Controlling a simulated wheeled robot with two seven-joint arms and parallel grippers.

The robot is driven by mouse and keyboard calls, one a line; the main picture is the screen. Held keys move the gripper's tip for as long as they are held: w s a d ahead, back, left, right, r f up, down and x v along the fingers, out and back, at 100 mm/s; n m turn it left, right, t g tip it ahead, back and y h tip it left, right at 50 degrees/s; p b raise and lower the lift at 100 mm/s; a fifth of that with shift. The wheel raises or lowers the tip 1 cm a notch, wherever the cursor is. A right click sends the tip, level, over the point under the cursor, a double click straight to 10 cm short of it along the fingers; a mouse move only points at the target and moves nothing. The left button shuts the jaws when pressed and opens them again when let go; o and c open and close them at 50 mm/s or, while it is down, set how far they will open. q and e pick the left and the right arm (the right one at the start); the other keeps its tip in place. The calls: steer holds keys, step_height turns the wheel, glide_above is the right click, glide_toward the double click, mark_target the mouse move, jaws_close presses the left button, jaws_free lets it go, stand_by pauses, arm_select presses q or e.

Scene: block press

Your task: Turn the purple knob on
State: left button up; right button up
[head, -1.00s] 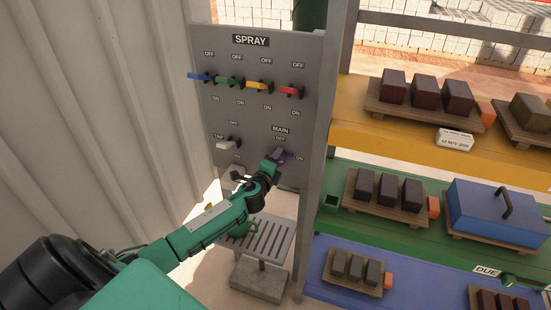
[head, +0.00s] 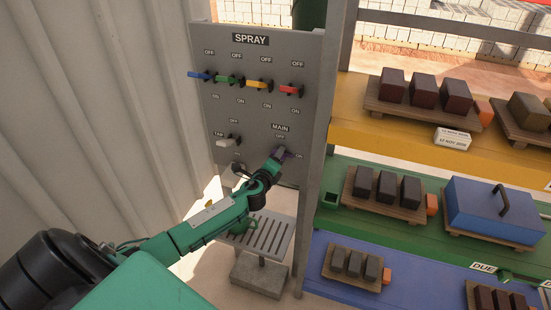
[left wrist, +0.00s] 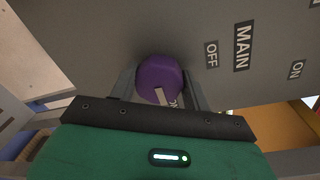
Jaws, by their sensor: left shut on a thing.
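The purple knob (left wrist: 158,72) sits on the grey panel below the MAIN label (left wrist: 242,46). In the left wrist view a pale mark on the knob points down and right, towards a partly covered ON label beside it. The OFF label (left wrist: 211,54) lies to the right of the knob there. My left gripper (head: 278,154) is shut on the knob, one finger on each side. In the head view the gripper hides most of the knob, and only a bit of purple (head: 288,154) shows. My right gripper is in neither view.
Blue, green, yellow and red levers (head: 289,90) stick out above on the SPRAY panel (head: 225,115). A white TAP lever (head: 227,141) is close on the left. A post (head: 318,150) and block shelves stand at right. A slatted stand (head: 262,236) is below.

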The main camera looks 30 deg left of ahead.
arm_select(q)
steer(key=o, duration=1)
steer(key=shift+c, duration=0.2)
steer(key=b+v, duration=0.2)
steer(key=v, duration=1.1)
steer(key=shift+s, duration=0.4)
